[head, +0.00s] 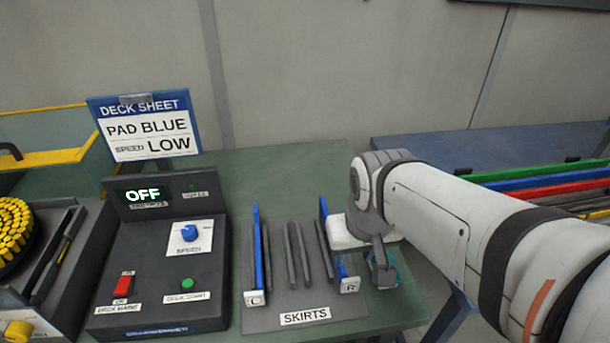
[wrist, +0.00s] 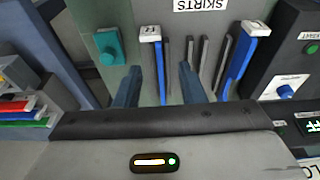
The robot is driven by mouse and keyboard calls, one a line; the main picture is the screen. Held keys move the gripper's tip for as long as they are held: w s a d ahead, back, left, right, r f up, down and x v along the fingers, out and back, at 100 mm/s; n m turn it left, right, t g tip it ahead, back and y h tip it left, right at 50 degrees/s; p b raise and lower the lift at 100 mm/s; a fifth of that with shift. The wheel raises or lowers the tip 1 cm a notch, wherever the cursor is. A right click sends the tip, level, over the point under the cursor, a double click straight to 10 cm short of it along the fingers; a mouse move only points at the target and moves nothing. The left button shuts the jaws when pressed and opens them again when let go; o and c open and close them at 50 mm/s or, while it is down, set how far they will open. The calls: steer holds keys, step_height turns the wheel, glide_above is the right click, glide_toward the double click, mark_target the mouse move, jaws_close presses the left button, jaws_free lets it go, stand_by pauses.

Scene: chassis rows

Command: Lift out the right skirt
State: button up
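The right skirt is a thin upright blue strip (head: 324,208) with a white end block marked R, at the right of the skirts rack (head: 295,290). My arm partly hides it in the head view. In the wrist view its white end block (wrist: 150,33) and blue strip (wrist: 160,65) show between my fingers. My gripper (wrist: 158,75) is open, one finger on each side of the strip in the picture. Whether the fingers are down beside it or above it I cannot tell. The left skirt (head: 257,245), blue with an L block, stands at the rack's left.
Several dark upright dividers (head: 305,250) stand between the skirts. A control box (head: 160,260) reading OFF is at the left, with a deck sheet sign (head: 150,128) behind. A teal piece (wrist: 108,45) sits beside the right skirt. Coloured strips (head: 550,185) lie at the far right.

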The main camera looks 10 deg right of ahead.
steer(key=w+f+g+p, duration=0.1)
steer(key=w+f, duration=0.1)
steer(key=w, duration=0.3)
steer(key=w+f+p, duration=0.2)
steer(key=w+f, duration=0.1)
steer(key=w, duration=0.2)
steer(key=w+f+g+p, duration=0.1)
steer(key=w+f+p, duration=0.1)
steer(key=w, duration=0.3)
steer(key=shift+d+f+g, duration=0.15)
steer(key=shift+d+g, duration=0.15)
steer(key=shift+d, duration=0.1)
steer(key=shift+w+f, duration=0.25)
steer(key=shift+f, duration=0.45)
steer(key=shift+w+a+f+p, duration=0.1)
steer(key=shift+f+p, duration=0.1)
steer(key=shift+f, duration=1.6)
steer(key=shift+w+a+f+p, duration=0.1)
steer(key=shift+f+p, duration=0.05)
steer(key=shift+f, duration=1.6)
steer(key=shift+c, duration=0.4)
jaws_close()
